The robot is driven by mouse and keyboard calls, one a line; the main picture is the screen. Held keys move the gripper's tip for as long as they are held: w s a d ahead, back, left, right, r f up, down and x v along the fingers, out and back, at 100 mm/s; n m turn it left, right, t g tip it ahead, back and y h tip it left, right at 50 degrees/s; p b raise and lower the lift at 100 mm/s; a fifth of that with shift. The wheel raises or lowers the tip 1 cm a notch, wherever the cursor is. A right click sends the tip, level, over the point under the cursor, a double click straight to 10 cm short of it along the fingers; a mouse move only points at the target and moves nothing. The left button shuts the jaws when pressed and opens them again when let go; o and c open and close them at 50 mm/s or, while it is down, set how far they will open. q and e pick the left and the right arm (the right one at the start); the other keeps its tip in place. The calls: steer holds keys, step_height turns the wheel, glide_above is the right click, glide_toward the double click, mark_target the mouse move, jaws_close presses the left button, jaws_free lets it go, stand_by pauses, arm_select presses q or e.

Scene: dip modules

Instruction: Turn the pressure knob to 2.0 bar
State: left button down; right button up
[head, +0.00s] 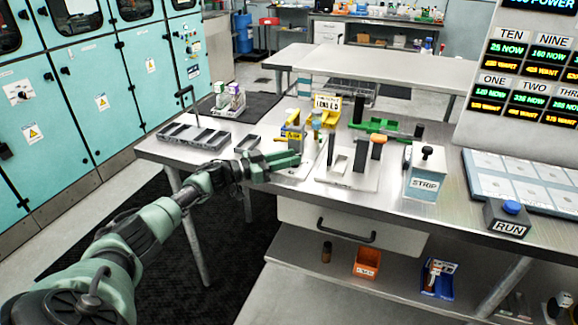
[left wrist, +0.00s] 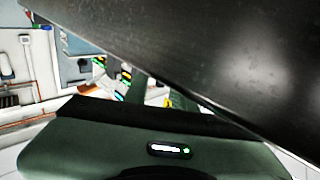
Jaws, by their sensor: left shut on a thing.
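My left gripper (head: 290,160) reaches in from the left over the front part of the steel bench. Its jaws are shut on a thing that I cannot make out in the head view. In the left wrist view the green gripper body (left wrist: 150,145) lies below a large dark grey surface (left wrist: 190,55) that hides most of the scene. I cannot pick out the pressure knob or its 2.0 bar mark in either view. My right gripper is not in view.
Just behind the gripper stands a yellow and blue labelled piece (head: 292,134). To its right are a pale fixture plate (head: 338,180) with dark posts, a STRIP box (head: 424,186) and a RUN button box (head: 508,218). A grey slotted rack (head: 194,137) lies left.

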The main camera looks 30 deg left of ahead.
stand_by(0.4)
arm_select(q)
steer(key=c, duration=1.1)
jaws_free()
steer(key=shift+c, duration=0.2)
steer(key=shift+a, duration=0.1)
steer(key=shift+r, duration=0.1)
